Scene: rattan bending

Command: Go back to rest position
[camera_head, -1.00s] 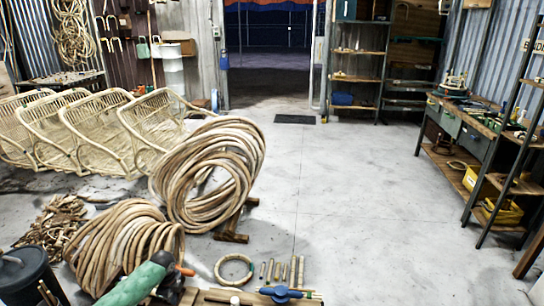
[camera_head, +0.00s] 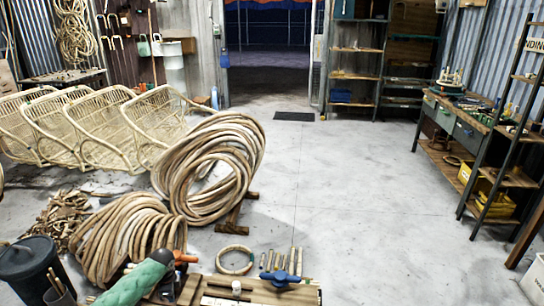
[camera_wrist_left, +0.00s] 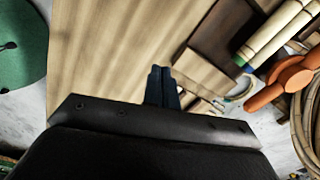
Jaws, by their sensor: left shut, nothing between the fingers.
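My left arm, with its green sleeve, comes in at the bottom left of the head view. My left gripper (camera_head: 170,288) is low at the bottom edge, beside the wooden bench (camera_head: 262,295), and shows small and dark there. In the left wrist view its dark fingertips (camera_wrist_left: 162,82) are together with nothing between them, over a pale wooden board (camera_wrist_left: 110,50). An orange-handled object (camera_wrist_left: 285,82) and pale rods (camera_wrist_left: 275,32) lie to their right. My right arm and gripper are not in view.
Large rattan coils (camera_head: 212,165) (camera_head: 128,240) stand left of centre, near the arm. A dark bin (camera_head: 30,268) is at the lower left. A rattan ring (camera_head: 234,260) lies beyond the bench. Rattan chair frames (camera_head: 90,125) line the left. The floor at centre right is clear.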

